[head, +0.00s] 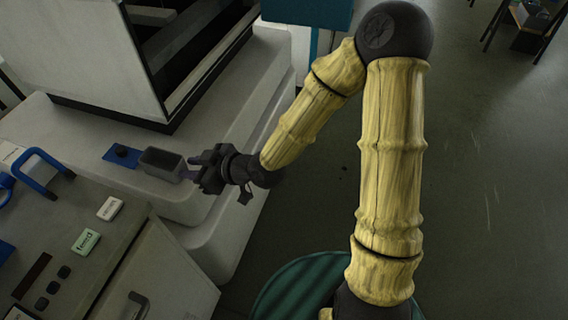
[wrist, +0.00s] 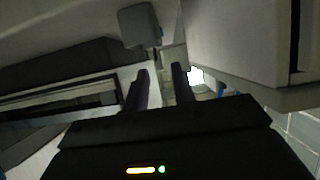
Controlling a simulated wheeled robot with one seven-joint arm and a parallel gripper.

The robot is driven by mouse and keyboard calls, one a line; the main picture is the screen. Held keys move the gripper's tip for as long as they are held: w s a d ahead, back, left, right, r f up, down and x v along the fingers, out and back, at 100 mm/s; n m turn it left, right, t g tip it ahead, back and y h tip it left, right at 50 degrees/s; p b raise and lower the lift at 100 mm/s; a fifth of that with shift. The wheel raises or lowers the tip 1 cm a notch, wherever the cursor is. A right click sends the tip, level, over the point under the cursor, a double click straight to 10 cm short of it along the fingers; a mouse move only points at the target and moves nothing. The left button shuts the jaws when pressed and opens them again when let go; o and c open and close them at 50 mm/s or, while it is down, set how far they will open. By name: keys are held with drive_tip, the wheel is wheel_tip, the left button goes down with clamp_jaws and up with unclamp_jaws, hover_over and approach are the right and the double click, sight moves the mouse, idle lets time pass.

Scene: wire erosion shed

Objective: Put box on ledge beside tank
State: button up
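A small dark grey open-topped box (head: 163,163) is over the pale ledge (head: 215,110) in front of the tank (head: 105,60) in the head view. Whether it rests on the ledge or hangs just above it I cannot tell. My gripper (head: 194,167) is at the box's right end, with its fingers pointing left toward it. In the wrist view my gripper (wrist: 160,68) has its two fingers apart, with a gap between them. A dark grey squarish block, probably the box (wrist: 139,26), shows beyond the fingertips, up and left of the gap.
A control panel with labelled keys (head: 86,241) and a blue handle (head: 45,172) stands at the front left. The ledge behind the box is bare. Open floor (head: 480,200) lies to the right.

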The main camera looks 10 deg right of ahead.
drive_tip(key=d+f+m+g+h, duration=0.1)
drive_tip(key=d+f+m+h, duration=0.1)
drive_tip(key=d+h, duration=0.35)
drive_tip(key=d+f+m+h, duration=0.2)
drive_tip(key=d+f, duration=0.1)
drive_tip(key=d, duration=0.5)
drive_tip(key=s+d+r+m+g+h, duration=0.1)
drive_tip(key=s+d+r+m+h, duration=0.1)
drive_tip(key=d, duration=0.6)
drive_tip(key=s+d+r+m+g+h, duration=0.1)
drive_tip(key=s+d+r+m+h, duration=0.1)
drive_tip(key=s+d+m, duration=0.3)
drive_tip(key=d+r+m, duration=0.1)
drive_tip(key=d, duration=0.2)
drive_tip(key=shift+s+r+m+g, duration=0.15)
drive_tip(key=shift+r+m+g, duration=0.15)
drive_tip(key=shift+r, duration=0.1)
drive_tip(key=shift+r, duration=0.1)
drive_tip(key=w+p+v, duration=0.2)
drive_tip(key=p+v, duration=0.7)
drive_tip(key=p, duration=0.1)
drive_tip(key=w+r+p+v, duration=0.1)
drive_tip(key=w+p+v, duration=0.1)
drive_tip(key=p+v, duration=0.7)
drive_tip(key=shift+a+r+p, duration=0.3)
drive_tip(key=shift+r+p, duration=0.1)
drive_tip(key=shift+r, duration=0.15)
